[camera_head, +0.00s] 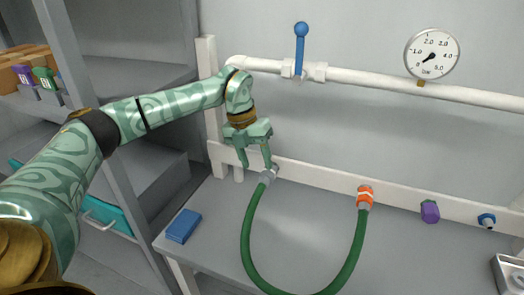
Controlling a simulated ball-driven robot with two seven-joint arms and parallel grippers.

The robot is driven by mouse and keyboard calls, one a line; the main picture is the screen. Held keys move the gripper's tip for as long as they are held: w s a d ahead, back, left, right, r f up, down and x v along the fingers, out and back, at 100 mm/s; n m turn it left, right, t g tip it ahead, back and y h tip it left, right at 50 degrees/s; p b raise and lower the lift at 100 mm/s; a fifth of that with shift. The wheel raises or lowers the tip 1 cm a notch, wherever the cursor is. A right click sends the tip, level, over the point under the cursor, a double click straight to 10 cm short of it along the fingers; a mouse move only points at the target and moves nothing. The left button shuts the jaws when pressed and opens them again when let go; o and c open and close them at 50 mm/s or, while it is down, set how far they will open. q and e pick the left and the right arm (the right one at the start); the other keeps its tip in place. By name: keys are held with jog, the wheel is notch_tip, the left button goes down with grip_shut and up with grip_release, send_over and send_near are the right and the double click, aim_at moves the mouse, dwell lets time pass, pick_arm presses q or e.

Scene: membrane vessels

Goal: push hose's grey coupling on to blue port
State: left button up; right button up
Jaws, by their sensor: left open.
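The green hose (246,232) hangs in a U over the bench front. A grey coupling (267,177) on its left end sits at the white rail, just below my left gripper; I cannot tell what it rests on there. The hose's other end meets the orange port (365,192) through a grey collar. The blue port (487,219) is on the rail at the far right, with nothing on it. My left gripper (256,164) is open, fingers pointing down, its right finger close above the coupling; contact is unclear. My right gripper is out of view.
A purple fitting (429,211) sits on the rail between the orange and blue ports. A white pipe (375,77) with a blue valve handle (301,45) and gauge (432,54) runs above. A blue block (184,226) lies on the grey bench (400,260). Shelving stands left.

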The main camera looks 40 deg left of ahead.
aim_at(262, 179)
pick_arm(q)
jog(key=x, duration=0.3)
jog(key=shift+s+f+b, duration=0.1)
jog(key=shift+f+b, duration=0.1)
jog(key=shift+b, duration=0.15)
jog(key=shift+x, duration=1.2)
jog(key=shift+d+f+b, duration=0.15)
jog(key=shift+f+b, duration=0.1)
jog(key=shift+b, duration=0.05)
grip_shut()
jog(key=shift+s+d+p, duration=0.2)
jog(key=shift+s+p, duration=0.5)
jog(key=shift+s, duration=0.15)
jog(key=shift+s+d+p, duration=0.25)
jog(key=shift+s+p, duration=0.4)
jog(key=shift+s, duration=0.2)
jog(key=shift+s+d+p, duration=0.2)
jog(key=shift+s+p, duration=0.5)
jog(key=shift+s, duration=0.2)
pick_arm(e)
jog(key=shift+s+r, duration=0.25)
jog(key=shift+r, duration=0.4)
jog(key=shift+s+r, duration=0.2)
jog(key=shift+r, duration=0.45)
